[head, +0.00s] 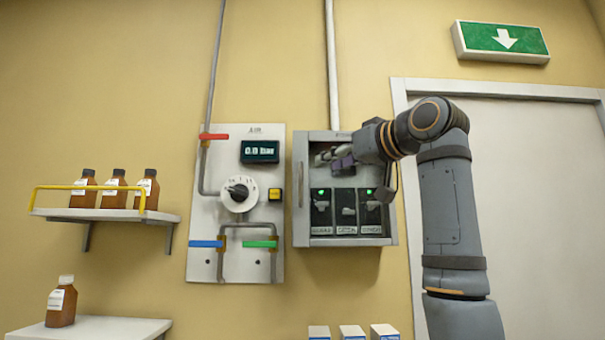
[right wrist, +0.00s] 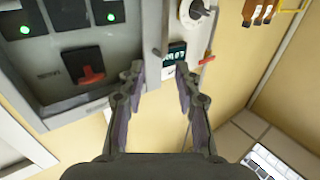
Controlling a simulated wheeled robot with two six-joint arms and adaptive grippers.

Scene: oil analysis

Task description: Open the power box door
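The power box (head: 388,215) is a grey wall cabinet in the middle of the head view. Inside its frame are dark switches (head: 346,205) under green lights; in the right wrist view one has a red handle (right wrist: 91,75). A small upright bar, perhaps the door handle (head: 300,184), is on its left edge. I cannot clearly tell the door from the frame. My right gripper (head: 332,156) is in front of the box's upper part. In the right wrist view it (right wrist: 158,72) is open, with nothing between its fingers, near the box edge. My left gripper is not in view.
Left of the box is an air panel (head: 206,262) with a dial, a display (head: 259,152) and coloured valve handles. Further left, brown bottles (head: 115,188) stand on a wall shelf (head: 100,214). A white door (head: 530,200) is behind my right arm.

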